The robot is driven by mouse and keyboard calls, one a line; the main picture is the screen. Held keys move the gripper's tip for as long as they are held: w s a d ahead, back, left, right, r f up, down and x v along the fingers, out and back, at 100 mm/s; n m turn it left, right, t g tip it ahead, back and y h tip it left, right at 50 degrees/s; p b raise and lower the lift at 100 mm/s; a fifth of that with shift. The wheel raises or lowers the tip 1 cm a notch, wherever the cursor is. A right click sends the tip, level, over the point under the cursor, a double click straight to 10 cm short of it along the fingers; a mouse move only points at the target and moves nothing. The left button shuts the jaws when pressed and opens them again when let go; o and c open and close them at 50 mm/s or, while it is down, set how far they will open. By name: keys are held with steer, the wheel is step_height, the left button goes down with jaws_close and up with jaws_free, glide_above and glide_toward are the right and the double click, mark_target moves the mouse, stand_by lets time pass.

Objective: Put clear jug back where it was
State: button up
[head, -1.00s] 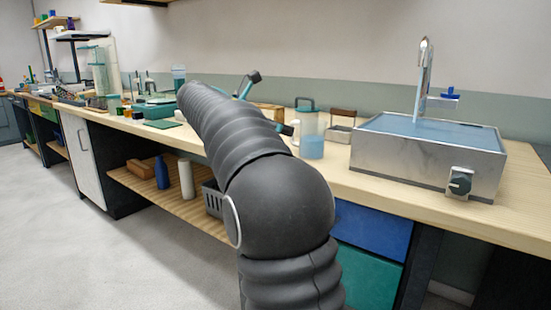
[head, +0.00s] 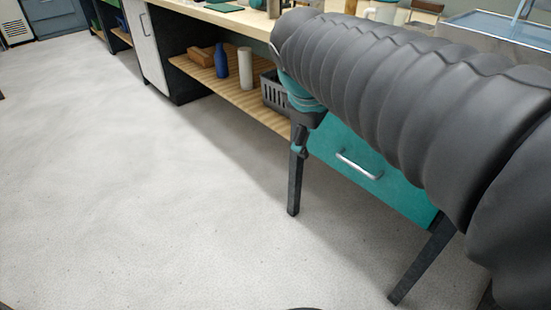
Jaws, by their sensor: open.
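What looks like the clear jug (head: 386,13) stands on the wooden worktop at the top edge of the head view. My gripper (head: 302,146) points downward in front of the bench, below worktop height and beside the dark table leg. It is well apart from the jug. It is open, and no object shows in it.
A teal drawer (head: 375,176) with a metal handle is just right of my gripper. A lower wooden shelf (head: 225,85) holds a blue bottle (head: 221,60), a white cylinder (head: 245,68) and a dark basket (head: 274,93). The grey floor (head: 140,200) is clear.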

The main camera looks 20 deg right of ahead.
steer(key=s+a+f+m+t+y, duration=0.1)
steer(key=s+a+f+m+y, duration=0.2)
steer(key=s+a+f+m, duration=0.4)
step_height(320, 180, down, 2)
steer(key=s, duration=0.2)
steer(key=shift+s+a+f+y, duration=0.25)
steer(key=shift+s+a+y, duration=0.1)
steer(key=shift+a+y, duration=0.05)
